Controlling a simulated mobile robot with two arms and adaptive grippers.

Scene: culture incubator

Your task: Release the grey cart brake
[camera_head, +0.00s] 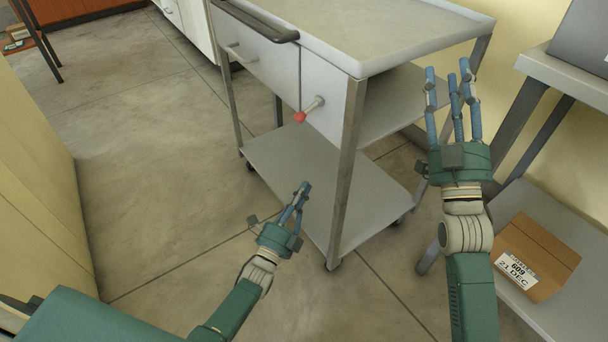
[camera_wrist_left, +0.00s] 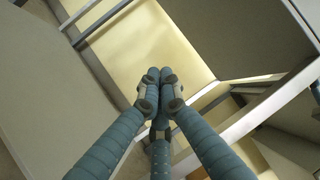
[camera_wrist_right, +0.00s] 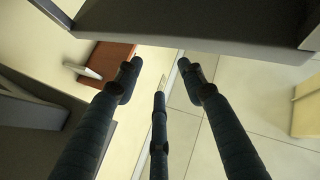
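The grey cart (camera_head: 400,32) stands in the middle of the head view, with a flat top, a drawer front and lower shelves. A short brake lever (camera_head: 314,107) with a red knob (camera_head: 300,117) sticks out from its front panel, pointing down-left. My left gripper (camera_head: 303,190) is below the red knob, apart from it, in front of the lower shelf. Its fingers are drawn together and empty, as the left wrist view shows (camera_wrist_left: 158,76). My right gripper (camera_head: 448,75) is raised beside the cart's right side, fingers spread and empty; the right wrist view also shows it (camera_wrist_right: 160,75).
A dark handle bar (camera_head: 255,22) runs along the cart's left end. A cardboard box (camera_head: 537,257) sits on a low shelf (camera_head: 580,305) at the right. A beige wall or cabinet (camera_head: 40,190) borders the left. Open floor (camera_head: 150,160) lies left of the cart.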

